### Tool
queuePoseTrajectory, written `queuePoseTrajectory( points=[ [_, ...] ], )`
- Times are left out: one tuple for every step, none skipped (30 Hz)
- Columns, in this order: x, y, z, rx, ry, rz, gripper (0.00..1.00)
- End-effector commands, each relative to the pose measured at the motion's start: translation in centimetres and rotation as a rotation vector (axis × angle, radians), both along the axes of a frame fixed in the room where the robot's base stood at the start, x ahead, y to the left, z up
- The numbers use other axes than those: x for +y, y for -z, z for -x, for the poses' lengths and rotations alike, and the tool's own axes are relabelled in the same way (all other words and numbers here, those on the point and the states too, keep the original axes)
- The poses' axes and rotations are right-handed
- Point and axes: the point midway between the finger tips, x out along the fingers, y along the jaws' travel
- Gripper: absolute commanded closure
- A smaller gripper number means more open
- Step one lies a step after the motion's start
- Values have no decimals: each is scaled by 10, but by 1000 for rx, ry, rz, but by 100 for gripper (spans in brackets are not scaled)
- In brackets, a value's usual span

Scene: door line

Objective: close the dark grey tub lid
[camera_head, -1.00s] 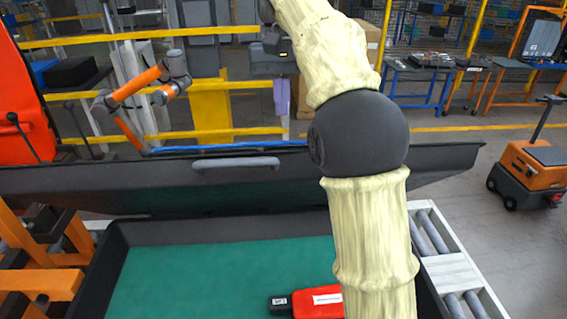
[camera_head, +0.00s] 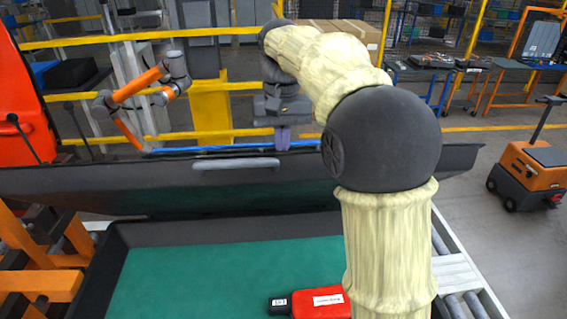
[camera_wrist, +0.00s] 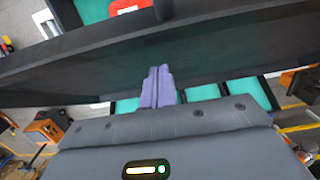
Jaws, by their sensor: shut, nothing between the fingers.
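The dark grey tub lid (camera_head: 140,190) stands raised and tilted along the far side of the tub, with a grey bar handle (camera_head: 235,163) on its near face. The open tub (camera_head: 185,232) below has a green floor. My gripper (camera_head: 283,138) is beyond the lid's top edge, right of the handle, with its purple fingers pointing down and their tips partly hidden at the lid's edge. In the wrist view the fingers (camera_wrist: 158,88) are together and empty, over or against the lid (camera_wrist: 215,55); I cannot tell if they touch it.
A red case (camera_head: 318,302) with a white label lies in the tub. Roller conveyor (camera_head: 455,272) runs at the right. An orange robot arm (camera_head: 145,90) and yellow rails stand behind. An orange cart (camera_head: 530,170) is on the floor at right.

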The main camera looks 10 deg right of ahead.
Motion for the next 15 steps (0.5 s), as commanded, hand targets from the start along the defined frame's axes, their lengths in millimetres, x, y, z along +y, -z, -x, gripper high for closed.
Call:
queuePoseTrajectory(
  points=[
    [0, 3, 3, 2, -1, 0, 100],
    [0, 4, 5, 2, -1, 0, 100],
    [0, 6, 7, 1, -1, 0, 100],
    [1, 8, 10, 2, -1, 0, 100],
    [1, 9, 12, 1, -1, 0, 100],
    [1, 11, 14, 1, -1, 0, 100],
    [1, 13, 17, 2, -1, 0, 100],
    [1, 14, 19, 1, -1, 0, 100],
    [1, 16, 21, 2, -1, 0, 100],
    [1, 18, 23, 1, -1, 0, 100],
    [1, 19, 25, 1, -1, 0, 100],
    [1, 21, 27, 1, 0, 0, 100],
    [1, 23, 28, 2, 0, 0, 100],
    [1, 24, 29, 1, 0, 0, 100],
    [1, 25, 30, 0, 0, 0, 100]
  ],
)
